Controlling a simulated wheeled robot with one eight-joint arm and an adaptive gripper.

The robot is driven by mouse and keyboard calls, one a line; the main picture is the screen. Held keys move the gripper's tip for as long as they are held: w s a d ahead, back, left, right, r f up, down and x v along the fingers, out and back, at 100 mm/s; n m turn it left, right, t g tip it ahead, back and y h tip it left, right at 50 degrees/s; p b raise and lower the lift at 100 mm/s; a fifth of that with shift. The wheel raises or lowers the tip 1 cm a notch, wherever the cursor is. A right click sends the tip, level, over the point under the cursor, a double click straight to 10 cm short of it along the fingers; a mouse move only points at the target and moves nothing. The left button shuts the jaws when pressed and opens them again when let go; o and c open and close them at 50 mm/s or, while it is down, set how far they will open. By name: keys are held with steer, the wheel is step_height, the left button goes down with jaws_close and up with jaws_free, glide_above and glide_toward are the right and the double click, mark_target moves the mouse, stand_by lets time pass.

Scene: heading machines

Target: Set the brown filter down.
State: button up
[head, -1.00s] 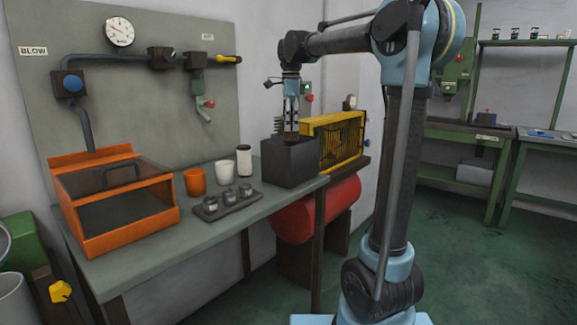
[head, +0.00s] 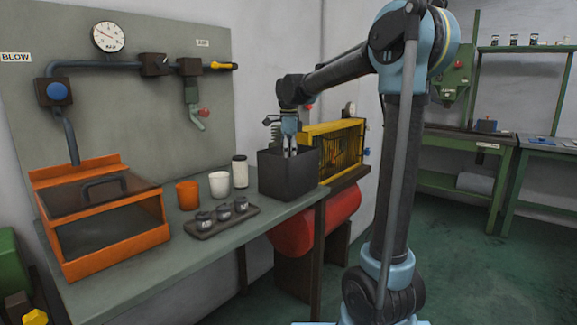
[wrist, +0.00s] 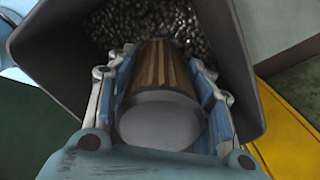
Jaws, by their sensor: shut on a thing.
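The brown filter (wrist: 162,75) is a pleated cylinder with a pale round end, seen in the wrist view between the fingers of my gripper (wrist: 163,98). My gripper is shut on it. The filter and fingertips are inside the dark square bin (wrist: 62,38), above a bed of small dark grey pieces (wrist: 190,22). I cannot tell whether the filter touches them. In the head view my gripper (head: 290,152) reaches down into the bin (head: 288,177) on the bench; the filter is hidden there by the bin wall.
A yellow guarded machine (head: 335,145) stands right behind the bin. A white jar (head: 239,172), a white cup (head: 219,184), an orange cup (head: 187,195) and a tray with small dark pots (head: 222,222) stand to its left. An orange cabinet (head: 110,245) is farther left.

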steer(key=shift+f, duration=1.15)
steer(key=o, duration=1.3)
step_height(320, 180, up, 12)
steer(key=shift+r, duration=0.1)
